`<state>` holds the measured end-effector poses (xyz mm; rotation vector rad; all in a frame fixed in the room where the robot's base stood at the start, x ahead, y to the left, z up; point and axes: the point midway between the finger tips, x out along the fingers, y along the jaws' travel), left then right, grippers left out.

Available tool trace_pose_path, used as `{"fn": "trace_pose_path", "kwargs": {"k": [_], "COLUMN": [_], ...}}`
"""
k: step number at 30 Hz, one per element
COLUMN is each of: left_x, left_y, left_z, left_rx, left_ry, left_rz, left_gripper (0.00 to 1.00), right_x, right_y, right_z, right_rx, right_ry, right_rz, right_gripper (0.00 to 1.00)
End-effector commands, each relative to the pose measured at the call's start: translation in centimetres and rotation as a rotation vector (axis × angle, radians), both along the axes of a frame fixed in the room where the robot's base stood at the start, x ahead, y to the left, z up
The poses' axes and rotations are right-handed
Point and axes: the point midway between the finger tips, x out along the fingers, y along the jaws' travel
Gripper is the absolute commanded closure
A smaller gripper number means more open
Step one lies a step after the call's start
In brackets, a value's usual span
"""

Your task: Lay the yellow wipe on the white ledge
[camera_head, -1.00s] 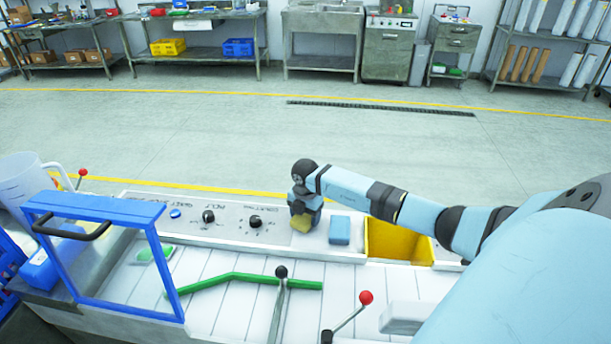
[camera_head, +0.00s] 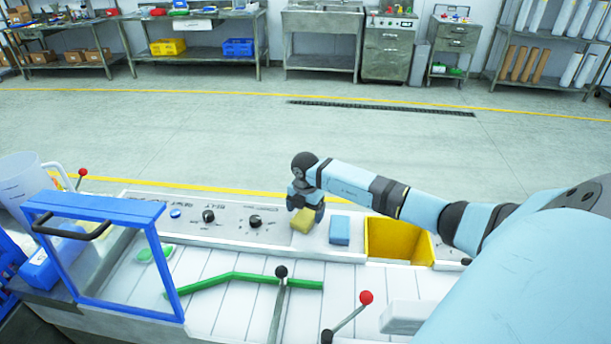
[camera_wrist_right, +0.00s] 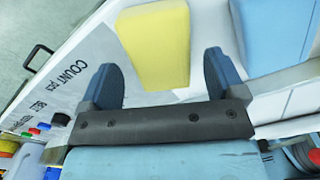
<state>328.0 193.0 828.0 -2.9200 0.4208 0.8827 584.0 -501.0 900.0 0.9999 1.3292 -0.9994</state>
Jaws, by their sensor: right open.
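The yellow wipe (camera_head: 303,220) lies on the white ledge (camera_head: 270,241), right of the black knobs and left of a blue block. In the right wrist view, the yellow wipe (camera_wrist_right: 154,45) lies ahead of and partly between the finger tips. My right gripper (camera_head: 305,205) is open just above and behind the wipe. In the right wrist view, the two fingers of the right gripper (camera_wrist_right: 160,78) stand apart, with nothing gripped between them. My left gripper is not in view.
A blue block (camera_head: 340,230) lies on the ledge close to the right of the wipe. A yellow bin (camera_head: 395,241) is further right. A blue frame (camera_head: 95,215), a black-knobbed lever (camera_head: 281,272) and a red-knobbed lever (camera_head: 366,297) stand up from the machine.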

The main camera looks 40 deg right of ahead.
Motion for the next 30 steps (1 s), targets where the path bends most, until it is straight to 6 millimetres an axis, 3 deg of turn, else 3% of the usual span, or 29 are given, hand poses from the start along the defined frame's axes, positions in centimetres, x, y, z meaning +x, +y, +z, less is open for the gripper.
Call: {"fn": "trace_pose_path", "kwargs": {"k": [9,15,30], "left_x": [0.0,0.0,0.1], "left_y": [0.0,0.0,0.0], "left_z": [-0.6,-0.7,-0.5], "left_rx": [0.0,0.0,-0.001], "left_ry": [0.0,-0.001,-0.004], "left_rz": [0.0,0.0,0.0], "left_gripper": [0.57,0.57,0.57], "right_x": [0.0,0.0,0.0], "right_y": [-0.1,0.0,0.0], "right_z": [6.9,9.3,9.9], "right_rx": [-0.002,-0.002,0.0], "right_ry": [-0.003,-0.002,0.0], "right_rz": [0.001,0.001,0.001], "right_gripper": [0.12,0.12,0.12]}}
